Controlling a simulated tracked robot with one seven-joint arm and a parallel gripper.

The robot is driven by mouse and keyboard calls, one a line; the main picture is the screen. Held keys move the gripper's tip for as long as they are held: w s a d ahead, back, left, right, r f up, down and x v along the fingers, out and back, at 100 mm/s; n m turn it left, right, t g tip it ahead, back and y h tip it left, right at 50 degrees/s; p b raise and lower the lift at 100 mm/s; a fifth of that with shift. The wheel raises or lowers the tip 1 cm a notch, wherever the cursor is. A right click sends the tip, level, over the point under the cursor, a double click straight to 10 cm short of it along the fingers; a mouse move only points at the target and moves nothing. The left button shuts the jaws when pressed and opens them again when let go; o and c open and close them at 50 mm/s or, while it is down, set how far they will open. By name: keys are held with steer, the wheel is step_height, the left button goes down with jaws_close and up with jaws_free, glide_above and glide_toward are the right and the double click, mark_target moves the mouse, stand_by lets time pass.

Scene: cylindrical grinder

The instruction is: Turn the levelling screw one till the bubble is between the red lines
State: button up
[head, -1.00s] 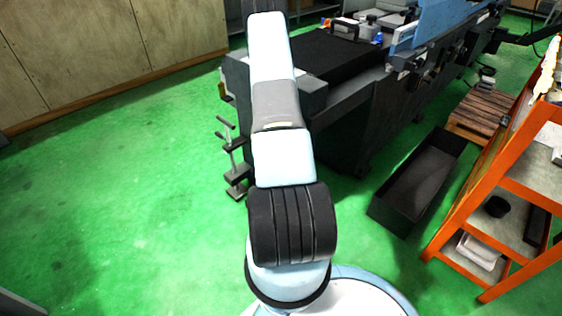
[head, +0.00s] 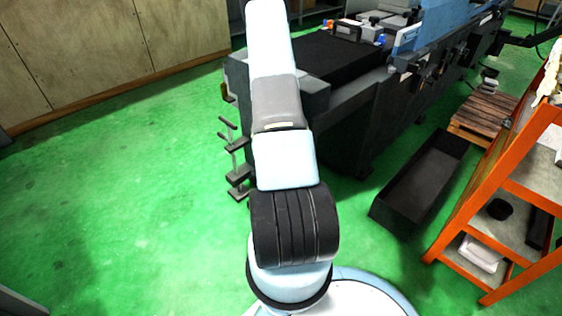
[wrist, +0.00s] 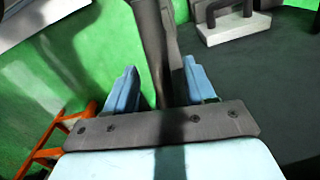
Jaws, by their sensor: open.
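A levelling screw (head: 232,152) with T-bars and a foot stands at the near left corner of the grinder in the head view; I cannot tell whether it is screw one. My gripper (wrist: 160,63) shows in the wrist view with its two blue fingers apart. A dark grey upright bar (wrist: 152,45) appears in the space between them; I cannot tell what it is or whether a finger touches it. The gripper is outside the head view. I cannot make out a bubble or red lines.
The dark grinder (head: 345,100) fills the middle back. A black open bin (head: 418,185) and an orange shelf rack (head: 480,195) stand at right. A pale block with a dark handle (wrist: 232,22) sits on a dark surface. Green floor is clear at left.

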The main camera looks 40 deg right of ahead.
step_height(320, 180, up, 9)
stand_by(0.3)
